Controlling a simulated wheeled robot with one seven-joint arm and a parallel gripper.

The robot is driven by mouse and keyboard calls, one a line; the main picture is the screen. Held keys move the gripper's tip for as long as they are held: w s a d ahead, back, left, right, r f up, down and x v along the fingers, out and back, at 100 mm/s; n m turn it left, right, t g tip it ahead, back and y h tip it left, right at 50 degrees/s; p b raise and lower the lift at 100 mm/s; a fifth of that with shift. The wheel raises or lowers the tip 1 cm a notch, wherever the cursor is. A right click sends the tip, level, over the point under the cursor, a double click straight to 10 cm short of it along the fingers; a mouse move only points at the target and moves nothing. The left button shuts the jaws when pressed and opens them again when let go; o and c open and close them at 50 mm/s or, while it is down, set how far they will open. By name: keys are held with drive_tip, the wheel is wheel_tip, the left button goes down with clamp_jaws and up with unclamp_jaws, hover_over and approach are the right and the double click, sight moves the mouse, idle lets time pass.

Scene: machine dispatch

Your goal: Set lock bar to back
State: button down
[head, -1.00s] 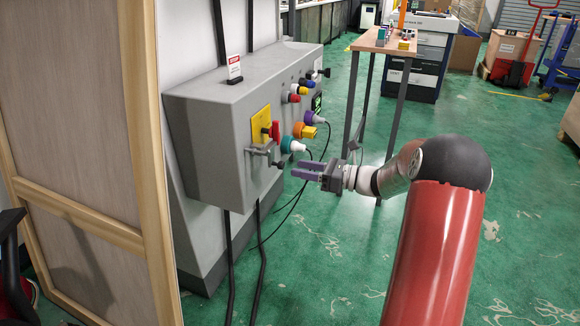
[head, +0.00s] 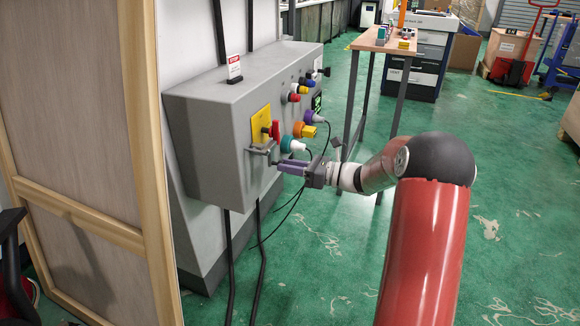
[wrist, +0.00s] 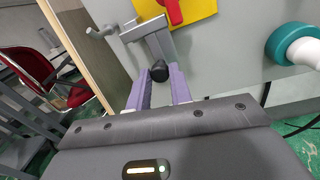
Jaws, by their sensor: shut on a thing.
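The lock bar (wrist: 154,46) is a grey metal bar with a black knob (wrist: 158,71) at its end, mounted below a yellow plate on the grey control box. In the head view the lock bar (head: 263,148) sits under the yellow plate (head: 261,125) with its red switch handle (head: 275,131). My gripper (head: 284,165) has purple fingers and reaches the bar's lower end from the right. In the wrist view my gripper (wrist: 159,85) has the black knob between its fingertips and is shut on it. The knob is hidden in the head view.
The grey control box (head: 215,135) carries several plugs and buttons, including a teal and white plug (head: 292,145) just right of the bar and an orange plug (head: 306,131). Cables hang below. A wooden frame panel (head: 145,160) stands at left.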

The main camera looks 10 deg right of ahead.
drive_tip(key=s+a, duration=0.2)
drive_tip(key=s, duration=0.1)
drive_tip(key=shift+a+f, duration=0.1)
drive_tip(key=shift+a, duration=0.05)
idle(0.3)
drive_tip(key=c, duration=1.3)
unclamp_jaws()
drive_tip(key=shift+s, duration=0.1)
drive_tip(key=shift+o, duration=0.2)
drive_tip(key=v, duration=0.7)
drive_tip(key=shift+s+d, duration=0.2)
drive_tip(key=shift+d, duration=0.15)
